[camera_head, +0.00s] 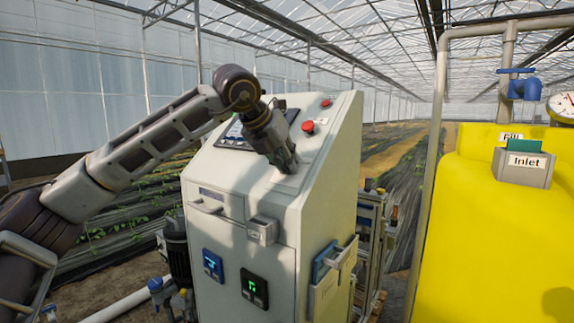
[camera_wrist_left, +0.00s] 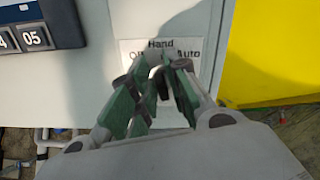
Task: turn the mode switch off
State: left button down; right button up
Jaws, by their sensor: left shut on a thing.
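The mode switch's label plate (camera_wrist_left: 187,49) shows in the left wrist view, with "Hand" on top, part of "Off" at left and "Auto" at right. My left gripper (camera_wrist_left: 157,72) is in front of the plate with its green-padded fingers shut on the switch, which they hide. I cannot tell which way the switch points. In the head view my left gripper (camera_head: 287,165) reaches down to the sloped panel of the light grey control cabinet (camera_head: 258,188). My right gripper is in neither view.
A red button (camera_head: 308,127) and a dark display (camera_head: 236,137) sit on the sloped panel. A yellow tank (camera_head: 500,240) with an Inlet box (camera_head: 523,172) stands at right, beside a grey pipe (camera_head: 437,110).

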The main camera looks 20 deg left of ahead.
pick_arm(q)
jog(key=shift+n, duration=0.5)
jog(key=shift+a+n+b, duration=0.2)
jog(key=shift+n+b, duration=1.05)
jog(key=shift+n, duration=1.45)
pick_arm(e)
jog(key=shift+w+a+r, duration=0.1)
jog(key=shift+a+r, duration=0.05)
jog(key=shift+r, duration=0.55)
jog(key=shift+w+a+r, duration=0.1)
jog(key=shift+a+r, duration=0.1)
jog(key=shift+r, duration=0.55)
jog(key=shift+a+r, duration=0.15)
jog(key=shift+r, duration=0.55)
pick_arm(q)
jog(key=c, duration=1.6)
grip_release()
jog(key=shift+c, duration=0.2)
jog(key=shift+o, duration=0.2)
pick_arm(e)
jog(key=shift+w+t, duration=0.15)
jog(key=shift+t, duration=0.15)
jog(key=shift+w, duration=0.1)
pick_arm(q)
jog(key=v, duration=1.2)
jog(key=shift+d, duration=0.15)
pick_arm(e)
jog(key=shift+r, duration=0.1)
